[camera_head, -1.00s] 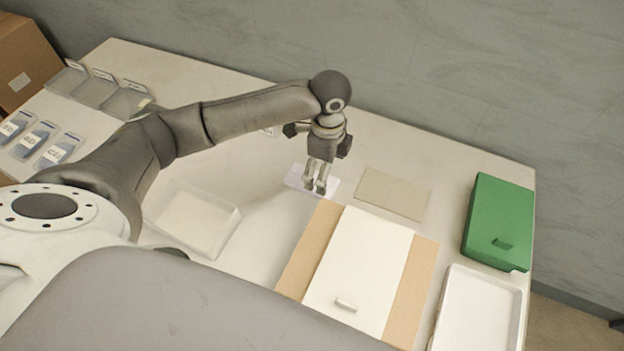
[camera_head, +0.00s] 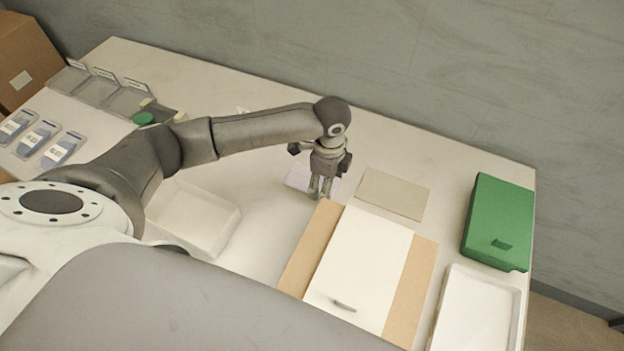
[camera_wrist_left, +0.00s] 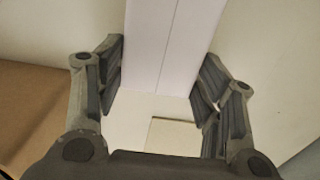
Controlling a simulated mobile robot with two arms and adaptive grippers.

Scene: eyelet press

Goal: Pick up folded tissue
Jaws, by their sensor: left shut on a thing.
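The folded tissue (camera_head: 298,178) is a pale lavender flat rectangle near the middle of the table, partly hidden behind my left gripper. In the left wrist view the tissue (camera_wrist_left: 170,45) shows a lengthwise fold line and lies between the two fingers. My left gripper (camera_head: 320,195) points down at the tissue. In the left wrist view the left gripper (camera_wrist_left: 160,75) has its fingers against the tissue's two sides, shut on it. I cannot tell whether the tissue is clear of the table. My right gripper is not in view.
A beige flat pad (camera_head: 393,194) lies right of the gripper. A white panel with a handle (camera_head: 362,270) on a tan board is in front. A green box (camera_head: 499,222) and white tray (camera_head: 480,312) stand right. An open white tray (camera_head: 195,218) and several bins (camera_head: 98,90) are left.

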